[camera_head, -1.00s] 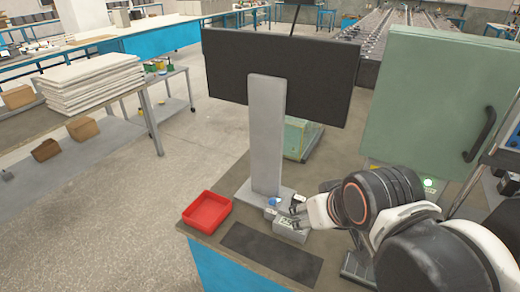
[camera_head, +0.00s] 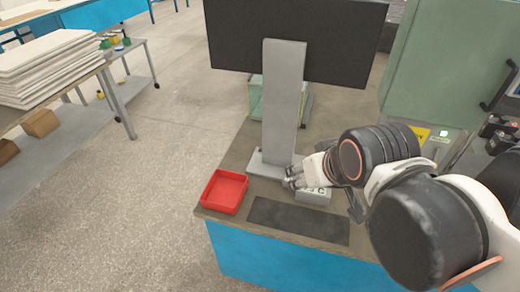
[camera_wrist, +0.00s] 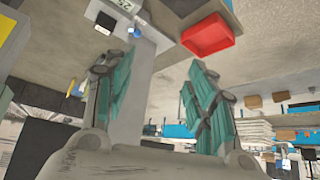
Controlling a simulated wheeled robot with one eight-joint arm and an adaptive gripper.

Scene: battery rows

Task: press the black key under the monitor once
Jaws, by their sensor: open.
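The black key (camera_wrist: 105,20) shows near the top of the wrist view, at the foot of the monitor stand. A blue key (camera_wrist: 134,32) sits beside it. The dark monitor (camera_head: 300,40) stands on a grey stand (camera_head: 284,105) in the head view. My gripper (camera_head: 290,181) is low by the foot of the stand and hides the keys in the head view. In the wrist view my gripper (camera_wrist: 155,63) has its teal-padded fingers spread apart, with nothing held between them. The black key lies beyond the left finger; I cannot tell the gap.
A red tray (camera_head: 224,191) stands left of the stand's foot. A dark mat (camera_head: 298,221) lies along the table's front edge. A green cabinet (camera_head: 445,65) stands at the right.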

